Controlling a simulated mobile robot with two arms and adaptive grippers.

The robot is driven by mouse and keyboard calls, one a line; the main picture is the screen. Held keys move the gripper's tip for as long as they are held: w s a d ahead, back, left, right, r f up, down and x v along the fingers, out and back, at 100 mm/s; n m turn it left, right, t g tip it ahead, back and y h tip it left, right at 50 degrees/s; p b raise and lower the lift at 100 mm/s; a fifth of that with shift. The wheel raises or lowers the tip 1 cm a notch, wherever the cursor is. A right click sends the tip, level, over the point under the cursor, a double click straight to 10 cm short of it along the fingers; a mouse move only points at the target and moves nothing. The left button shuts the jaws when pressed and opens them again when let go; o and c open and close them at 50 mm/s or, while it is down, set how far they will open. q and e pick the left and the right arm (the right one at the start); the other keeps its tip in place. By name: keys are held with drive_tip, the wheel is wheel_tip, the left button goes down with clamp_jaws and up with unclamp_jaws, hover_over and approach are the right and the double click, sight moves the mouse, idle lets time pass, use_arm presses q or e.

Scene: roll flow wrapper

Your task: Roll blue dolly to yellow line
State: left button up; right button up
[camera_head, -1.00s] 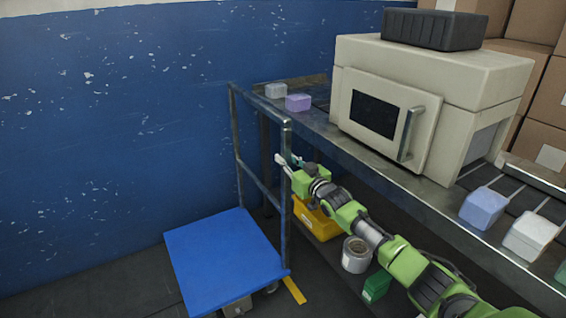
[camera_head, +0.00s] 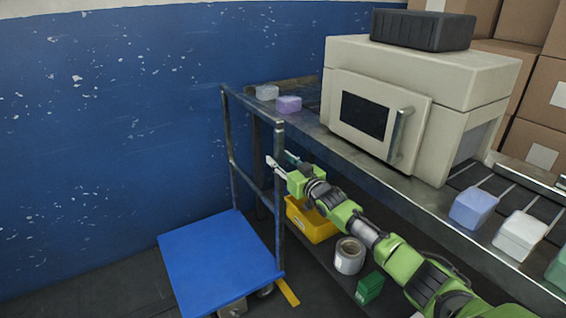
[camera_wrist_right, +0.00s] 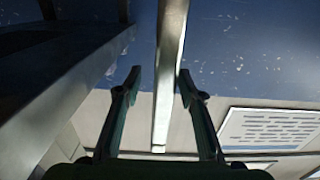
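The blue dolly has a flat blue platform (camera_head: 215,265) and an upright grey metal handle frame (camera_head: 233,150) at its right side. It stands on the dark floor. A short yellow line (camera_head: 288,292) shows on the floor just right of the platform's near right corner. My right gripper (camera_head: 281,163) is open at the handle's nearer post. In the right wrist view, a metal bar (camera_wrist_right: 170,60) runs between the two spread fingers (camera_wrist_right: 158,77), with gaps visible on both sides. My left gripper is in neither view.
A conveyor table (camera_head: 400,195) with a beige machine (camera_head: 400,90) stands to the right. A yellow bin (camera_head: 312,222), a grey can (camera_head: 349,256) and a green box (camera_head: 369,288) are on its lower shelf. A blue wall (camera_head: 110,130) stands behind and left of the dolly.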

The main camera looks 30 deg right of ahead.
drive_tip(key=shift+s+f, duration=0.15)
drive_tip(key=shift+s, duration=0.25)
drive_tip(key=s, duration=1.1)
drive_tip(key=shift+d, duration=0.25)
